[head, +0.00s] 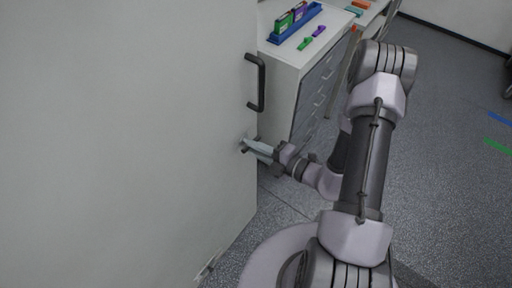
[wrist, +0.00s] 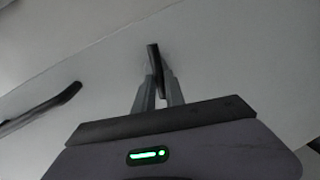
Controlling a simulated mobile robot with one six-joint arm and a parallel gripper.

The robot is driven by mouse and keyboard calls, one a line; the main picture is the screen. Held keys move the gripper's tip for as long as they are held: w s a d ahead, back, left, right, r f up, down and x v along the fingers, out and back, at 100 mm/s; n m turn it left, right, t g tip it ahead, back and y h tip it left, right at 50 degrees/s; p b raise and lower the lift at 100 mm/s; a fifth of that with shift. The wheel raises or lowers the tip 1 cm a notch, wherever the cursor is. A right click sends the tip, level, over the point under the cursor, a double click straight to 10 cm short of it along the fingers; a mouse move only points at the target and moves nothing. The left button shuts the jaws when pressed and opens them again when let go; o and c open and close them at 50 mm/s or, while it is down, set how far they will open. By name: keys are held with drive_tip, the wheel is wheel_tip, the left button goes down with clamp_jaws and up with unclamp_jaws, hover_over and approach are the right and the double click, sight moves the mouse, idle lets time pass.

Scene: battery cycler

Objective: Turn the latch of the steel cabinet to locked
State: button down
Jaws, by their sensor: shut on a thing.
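The steel cabinet (head: 120,130) fills the left of the head view as a large pale door face. Its dark bar handle (head: 260,82) stands near the door's right edge. The small dark latch (head: 243,146) sits below the handle, mostly hidden by my fingers there. My gripper (head: 249,146) reaches it from the right. In the wrist view the latch (wrist: 154,58) is a dark narrow lever between the fingertips of my gripper (wrist: 158,88), which is shut on it. The handle (wrist: 42,107) shows at the left there.
A white drawer unit (head: 290,50) stands behind the cabinet's right edge. On it are a blue rack (head: 294,24) with coloured items and loose green (head: 304,43) and purple (head: 319,31) pieces. Grey floor (head: 450,130) is open to the right.

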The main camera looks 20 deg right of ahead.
drive_tip(key=shift+f+n+h, duration=0.1)
drive_tip(key=shift+n+h, duration=0.2)
drive_tip(key=shift+n, duration=0.6)
drive_tip(key=c, duration=1.4)
unclamp_jaws()
drive_tip(key=p+v, duration=0.1)
drive_tip(key=v, duration=1.6)
drive_tip(key=shift+s+f+p, duration=0.2)
drive_tip(key=shift+s+p, duration=0.1)
drive_tip(key=shift+p, duration=0.05)
